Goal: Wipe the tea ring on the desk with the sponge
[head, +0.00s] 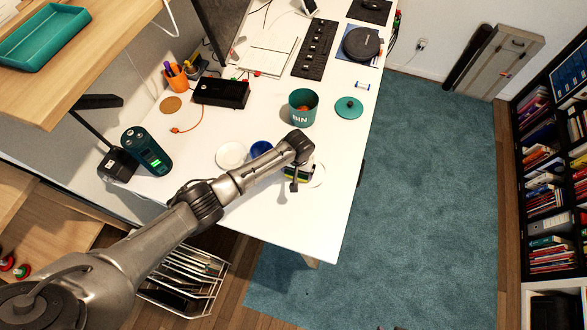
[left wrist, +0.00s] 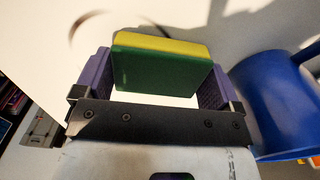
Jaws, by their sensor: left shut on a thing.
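The sponge (left wrist: 160,72), green with a yellow layer, is held between the two purple fingers of my left gripper (left wrist: 155,85) in the left wrist view. In the head view my left gripper (head: 296,180) is near the desk's front right edge, with the sponge (head: 300,172) partly hidden under the wrist. The tea ring (head: 323,175) is a faint brown arc just right of the sponge; part of it is hidden. It also shows as a dark arc (left wrist: 72,30) beyond the sponge in the left wrist view. I cannot tell whether the sponge touches the desk (head: 330,205).
A blue mug (head: 261,148) stands close to my gripper, also in the left wrist view (left wrist: 268,100). A white saucer (head: 231,154) lies left of it. A green bin (head: 302,106) and its lid (head: 349,107) are behind. The desk's right edge is close by.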

